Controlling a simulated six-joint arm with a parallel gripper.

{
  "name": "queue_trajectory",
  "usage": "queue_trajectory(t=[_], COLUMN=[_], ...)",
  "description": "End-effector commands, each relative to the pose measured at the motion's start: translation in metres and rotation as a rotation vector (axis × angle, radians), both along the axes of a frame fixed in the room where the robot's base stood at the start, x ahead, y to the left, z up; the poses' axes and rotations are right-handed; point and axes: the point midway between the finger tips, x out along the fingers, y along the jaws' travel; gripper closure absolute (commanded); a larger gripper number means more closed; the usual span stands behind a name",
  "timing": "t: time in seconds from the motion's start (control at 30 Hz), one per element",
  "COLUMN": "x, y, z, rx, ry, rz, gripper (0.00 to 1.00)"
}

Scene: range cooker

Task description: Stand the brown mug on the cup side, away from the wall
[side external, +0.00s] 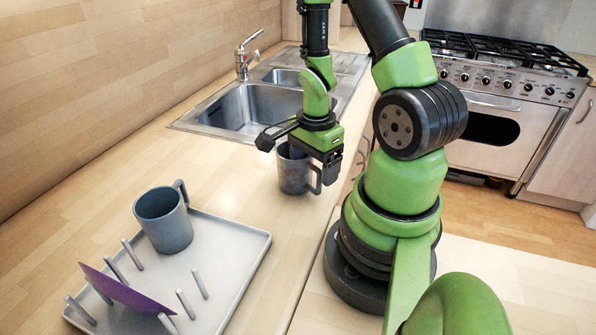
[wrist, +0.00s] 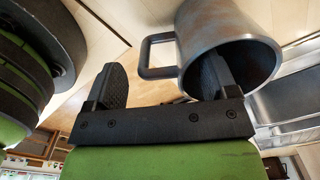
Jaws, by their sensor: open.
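No mug looks clearly brown. A dark grey mug (side external: 293,176) stands upright on the counter beneath my gripper (side external: 298,158), its handle towards the right. In the wrist view this mug (wrist: 240,48) is at upper right, with its handle between my spread fingers. My gripper (wrist: 165,85) is open; one finger overlaps the mug's mouth, the other is beyond the handle. I cannot tell whether they touch it. The pale grey dish rack (side external: 238,238) lies at front left. A blue-grey mug (side external: 165,222) stands upright at its far end, handle towards the back.
A purple plate (side external: 128,291) leans among several pegs (side external: 186,304) at the rack's near left. The rack's right strip looks bare. The wooden wall (side external: 70,90) runs along the left. A sink (side external: 245,108) with a tap (side external: 243,58) lies behind the dark mug.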

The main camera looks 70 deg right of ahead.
Motion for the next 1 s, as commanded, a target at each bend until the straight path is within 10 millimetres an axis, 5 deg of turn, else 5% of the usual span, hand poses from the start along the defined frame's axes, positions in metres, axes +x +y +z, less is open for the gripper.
queue_trajectory(t=[0.2,0.5,0.57,1.0], x=[0.0,0.0,0.0,0.001], y=[0.0,0.0,0.0,-0.001], z=[0.0,0.0,0.0,0.015], rx=[0.0,0.0,0.0,-0.004], ry=[-0.001,0.0,-0.001,-0.006], rz=[0.0,0.0,0.0,0.001], gripper=[0.21,0.88,0.93,0.94])
